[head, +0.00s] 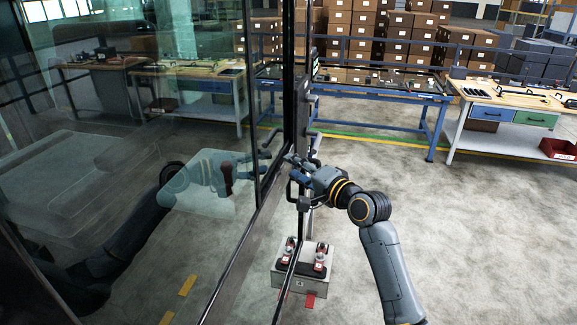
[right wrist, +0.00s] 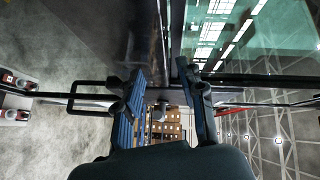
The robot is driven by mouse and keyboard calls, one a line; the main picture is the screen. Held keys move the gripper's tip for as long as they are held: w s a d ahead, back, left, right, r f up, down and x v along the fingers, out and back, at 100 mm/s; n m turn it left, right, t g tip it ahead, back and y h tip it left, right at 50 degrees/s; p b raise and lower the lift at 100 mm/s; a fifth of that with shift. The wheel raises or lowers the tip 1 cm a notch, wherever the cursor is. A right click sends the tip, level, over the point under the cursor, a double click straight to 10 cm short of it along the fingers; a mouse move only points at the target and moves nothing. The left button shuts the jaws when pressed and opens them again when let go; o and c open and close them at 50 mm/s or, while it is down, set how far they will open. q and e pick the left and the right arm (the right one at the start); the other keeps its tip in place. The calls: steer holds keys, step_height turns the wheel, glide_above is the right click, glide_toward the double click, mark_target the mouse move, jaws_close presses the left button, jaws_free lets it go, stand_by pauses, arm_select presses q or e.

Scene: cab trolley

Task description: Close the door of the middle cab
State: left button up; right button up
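The cab's large glass pane (head: 150,130) fills the left of the head view, with a dark upright frame (head: 289,70) at its right edge. I cannot tell which panel is the middle cab's door or how far it stands open. My right gripper (head: 293,162) is at the dark frame, beside a black loop handle (head: 299,190). In the right wrist view its two fingers (right wrist: 163,75) stand apart, with the dark frame (right wrist: 150,35) beyond them. The loop handle (right wrist: 88,97) lies left of the fingers there. Contact with the frame is unclear. My left gripper is not in view.
A grey box with red and white parts (head: 302,265) is on the floor below the gripper. A blue-framed bench (head: 375,88) and a wooden-topped workbench (head: 520,98) stand behind, with stacked cartons (head: 405,35). The floor at right is clear. The glass carries reflections.

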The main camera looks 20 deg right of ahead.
mark_target(282, 169)
steer(key=shift+s+a+r+p, duration=0.15)
steer(key=shift+s+a+p, duration=0.15)
steer(key=shift+a, duration=0.25)
steer(key=shift+s+a+r+p, duration=0.15)
steer(key=shift+s+a, duration=0.15)
steer(key=shift+a, duration=0.25)
steer(key=shift+s+a, duration=0.1)
steer(key=shift+s, duration=0.05)
steer(key=shift+s+a, duration=0.1)
